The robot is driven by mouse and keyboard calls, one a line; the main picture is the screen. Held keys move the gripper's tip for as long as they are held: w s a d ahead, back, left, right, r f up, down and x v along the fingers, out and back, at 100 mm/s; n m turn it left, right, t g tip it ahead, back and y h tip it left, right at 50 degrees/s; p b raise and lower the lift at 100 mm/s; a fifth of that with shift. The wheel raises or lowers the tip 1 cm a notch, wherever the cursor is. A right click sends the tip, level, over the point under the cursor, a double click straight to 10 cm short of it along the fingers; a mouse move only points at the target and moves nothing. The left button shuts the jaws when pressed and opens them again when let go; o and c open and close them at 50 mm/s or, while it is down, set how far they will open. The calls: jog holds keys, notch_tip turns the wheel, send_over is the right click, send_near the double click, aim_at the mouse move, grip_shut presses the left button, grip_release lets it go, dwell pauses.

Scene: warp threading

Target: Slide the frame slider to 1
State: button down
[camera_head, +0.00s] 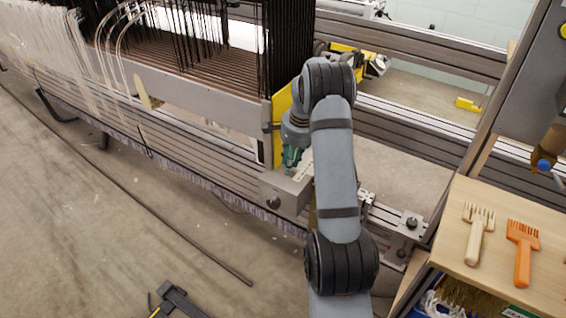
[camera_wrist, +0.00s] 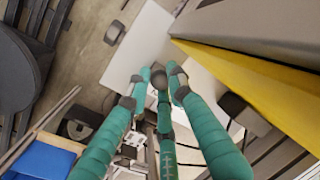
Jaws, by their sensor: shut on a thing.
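My gripper (camera_head: 292,157) has teal fingers and is beside the yellow end plate (camera_head: 281,118) of the loom frame, just above a grey metal block (camera_head: 291,188). In the wrist view my gripper (camera_wrist: 161,75) has its fingertips closed around a small dark knob (camera_wrist: 159,79), which I take to be the frame slider's handle. A pale plate (camera_wrist: 138,45) lies behind the fingertips. The yellow plate (camera_wrist: 255,75) runs close on the right. My arm and fingers hide much of the slider in the head view. No readable number shows.
The loom's long rails (camera_head: 190,165) run to the upper left, with dark and white warp threads above. A wooden shelf (camera_head: 450,240) at the right holds a pale comb (camera_head: 477,235) and an orange comb (camera_head: 522,250). The floor at the lower left is mostly free.

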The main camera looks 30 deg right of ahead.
aim_at(294, 180)
jog(key=c, duration=1.6)
grip_release()
jog(key=shift+s+a, duration=0.1)
jog(key=shift+a, duration=0.2)
jog(key=shift+o, duration=0.2)
jog(key=shift+d, duration=0.1)
jog(key=shift+r, duration=0.3)
notch_tip(294, 180, up, 11)
jog(key=s, duration=0.2)
jog(key=shift+d, duration=0.3)
jog(key=shift+s, duration=0.1)
